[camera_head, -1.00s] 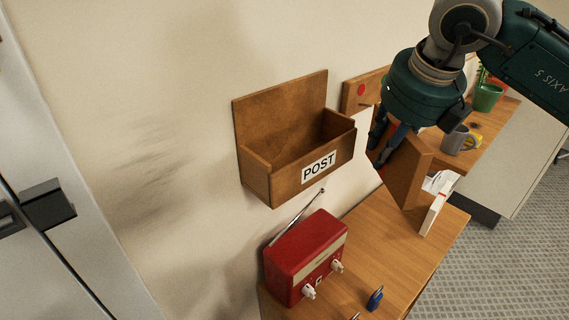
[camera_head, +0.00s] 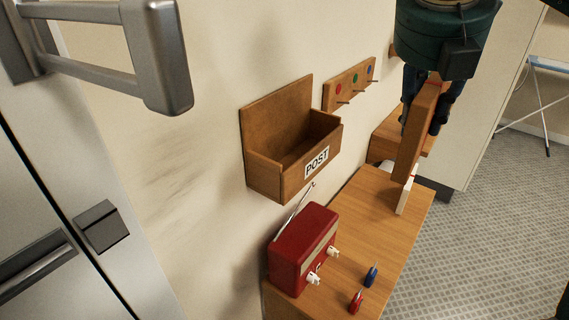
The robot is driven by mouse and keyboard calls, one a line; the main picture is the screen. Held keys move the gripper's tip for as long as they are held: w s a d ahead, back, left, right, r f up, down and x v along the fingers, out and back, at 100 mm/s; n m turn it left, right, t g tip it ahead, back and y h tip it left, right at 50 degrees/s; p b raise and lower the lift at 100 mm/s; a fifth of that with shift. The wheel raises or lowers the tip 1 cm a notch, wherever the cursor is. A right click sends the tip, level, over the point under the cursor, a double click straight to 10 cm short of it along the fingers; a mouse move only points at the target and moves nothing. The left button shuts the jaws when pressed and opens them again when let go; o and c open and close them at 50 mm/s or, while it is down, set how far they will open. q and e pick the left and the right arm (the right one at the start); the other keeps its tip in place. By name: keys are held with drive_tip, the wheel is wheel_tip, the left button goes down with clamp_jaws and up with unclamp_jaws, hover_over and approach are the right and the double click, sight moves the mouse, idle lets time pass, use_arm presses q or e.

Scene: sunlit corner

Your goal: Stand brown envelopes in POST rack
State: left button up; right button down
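The wooden POST rack (camera_head: 264,174) hangs on the wall, open at the top, with a white POST label on its front. I see no envelope in the visible part of its inside. My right gripper (camera_head: 424,112) points down at the upper right, its two dark fingers on either side of a brown envelope (camera_head: 411,137). The envelope is seen nearly edge-on, held upright to the right of the rack and apart from it. A thin white item (camera_head: 405,196) stands below it on the wooden cabinet, partly hidden. My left gripper is not in view.
A red radio (camera_head: 303,247) with a raised antenna stands on the cabinet (camera_head: 380,217) below the rack. Blue (camera_head: 371,276) and red (camera_head: 356,301) tags lie beside it. A peg rail (camera_head: 350,84) is on the wall. A door with a metal handle (camera_head: 157,60) is at left.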

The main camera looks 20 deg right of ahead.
drive_tip(key=shift+s+r, duration=0.2)
drive_tip(key=shift+w+a+m, duration=0.1)
drive_tip(key=shift+a+m, duration=0.05)
drive_tip(key=shift+m, duration=0.15)
drive_tip(key=w+a+p, duration=0.2)
drive_tip(key=w+a, duration=0.3)
drive_tip(key=w, duration=0.3)
drive_tip(key=w+a+p, duration=0.3)
drive_tip(key=w+a, duration=0.1)
drive_tip(key=w, duration=0.4)
use_arm(q)
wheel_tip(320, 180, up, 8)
drive_tip(key=p, duration=0.3)
use_arm(e)
wheel_tip(320, 180, down, 7)
drive_tip(key=shift+w+a, duration=0.25)
drive_tip(key=shift+w, duration=0.2)
drive_tip(key=shift+f, duration=0.1)
